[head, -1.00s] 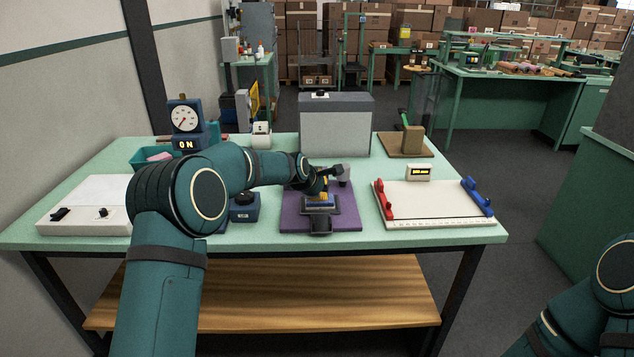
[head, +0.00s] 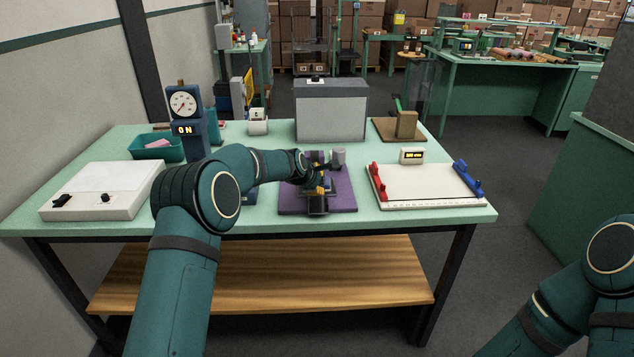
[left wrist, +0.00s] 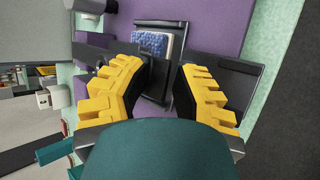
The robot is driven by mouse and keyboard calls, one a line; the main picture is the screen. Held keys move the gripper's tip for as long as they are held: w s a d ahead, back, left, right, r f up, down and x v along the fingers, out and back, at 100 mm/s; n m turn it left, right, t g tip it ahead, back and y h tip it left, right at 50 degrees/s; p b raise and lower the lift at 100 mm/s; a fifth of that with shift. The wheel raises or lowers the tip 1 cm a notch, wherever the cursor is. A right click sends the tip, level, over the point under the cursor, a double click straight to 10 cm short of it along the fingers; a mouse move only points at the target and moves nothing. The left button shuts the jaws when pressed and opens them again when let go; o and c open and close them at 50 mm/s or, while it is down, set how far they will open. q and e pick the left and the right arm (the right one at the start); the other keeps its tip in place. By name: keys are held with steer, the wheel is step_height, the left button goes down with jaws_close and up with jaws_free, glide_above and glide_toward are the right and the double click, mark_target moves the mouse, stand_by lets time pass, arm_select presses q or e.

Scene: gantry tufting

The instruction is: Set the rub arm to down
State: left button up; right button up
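The rubbing device stands on a purple mat (head: 345,203) on the green table. Its grey cylinder (head: 338,158) stands at the back right of my left gripper; a grey end also shows in the left wrist view (left wrist: 100,8). A blue tufted sample (left wrist: 150,43) lies in a dark holder on the mat. My left gripper (head: 319,188) is over the mat, its yellow-padded fingers (left wrist: 160,92) apart with nothing clearly gripped. The gripper hides much of the device, so I cannot tell the rub arm's position. My right gripper is outside the views.
A dial unit (head: 184,105) reading ON and a teal bin (head: 155,148) stand at the left. A white box (head: 100,190) is front left. A grey cabinet (head: 331,112) stands behind the mat. A white board (head: 425,185) with red and blue clamps is to the right.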

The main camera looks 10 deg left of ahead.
arm_select(q)
steer(key=shift+f, duration=0.15)
steer(key=v, duration=1.2)
steer(key=s+d+f+m+g, duration=0.2)
steer(key=s+d+f+m, duration=0.15)
steer(key=s+f, duration=0.5)
steer(key=s+d+f+m+g, duration=0.15)
steer(key=s+f+m, duration=0.3)
steer(key=f, duration=0.75)
steer(key=s+d+f+m+g, duration=0.1)
steer(key=s+d+f+m, duration=0.1)
steer(key=s, duration=0.6)
steer(key=s+d+f+m+g, duration=0.1)
steer(key=s+f+m, duration=0.3)
steer(key=s, duration=0.5)
steer(key=s+d+f+m+g+h, duration=0.1)
steer(key=s+d+f+m+g, duration=0.1)
steer(key=s, duration=0.6)
step_height(320, 180, down, 3)
steer(key=shift+s+d+r+m, duration=0.25)
steer(key=shift+d+m, duration=0.15)
steer(key=shift+m, duration=0.5)
